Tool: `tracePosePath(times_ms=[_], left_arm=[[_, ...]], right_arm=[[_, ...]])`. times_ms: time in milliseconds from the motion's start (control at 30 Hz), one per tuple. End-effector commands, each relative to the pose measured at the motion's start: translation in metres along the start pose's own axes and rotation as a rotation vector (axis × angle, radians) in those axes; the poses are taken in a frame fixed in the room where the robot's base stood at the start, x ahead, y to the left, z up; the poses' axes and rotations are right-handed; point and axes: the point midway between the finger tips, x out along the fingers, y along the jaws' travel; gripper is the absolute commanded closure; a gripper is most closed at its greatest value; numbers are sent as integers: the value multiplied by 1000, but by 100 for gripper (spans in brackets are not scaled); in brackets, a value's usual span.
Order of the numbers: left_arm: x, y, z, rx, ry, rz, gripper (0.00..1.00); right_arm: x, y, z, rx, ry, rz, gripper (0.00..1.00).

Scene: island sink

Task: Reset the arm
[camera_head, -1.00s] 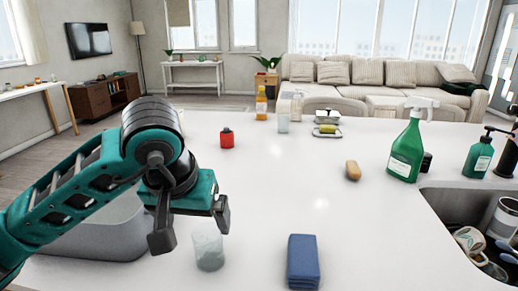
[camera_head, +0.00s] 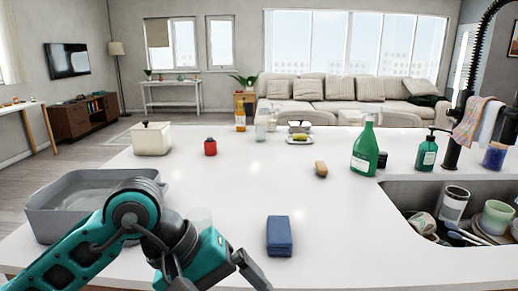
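My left arm comes in from the lower left, teal and black. Its gripper (camera_head: 215,277) is low at the front edge of the white island counter (camera_head: 340,225). The two dark fingers are spread apart with nothing seen between them, though the lower part is cut off by the picture edge. My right gripper is not in view.
A grey basin (camera_head: 65,212) stands at the left beside my arm. The sink (camera_head: 405,192) with dishes is at right. The counter's middle is clear.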

Motion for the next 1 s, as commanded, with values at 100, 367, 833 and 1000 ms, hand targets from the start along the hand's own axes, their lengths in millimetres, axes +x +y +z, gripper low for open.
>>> tracePosePath(times_ms=[100,367,833,1000], left_arm=[[19,29,40,-283,-276,244,5],[-12,79,53,-1192,-1041,715,5],[58,-134,-68,1496,1444,-629,5],[118,-224,-37,1018,1133,-459,5]], right_arm=[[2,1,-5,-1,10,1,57],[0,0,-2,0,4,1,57],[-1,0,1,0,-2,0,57],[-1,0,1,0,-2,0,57]])
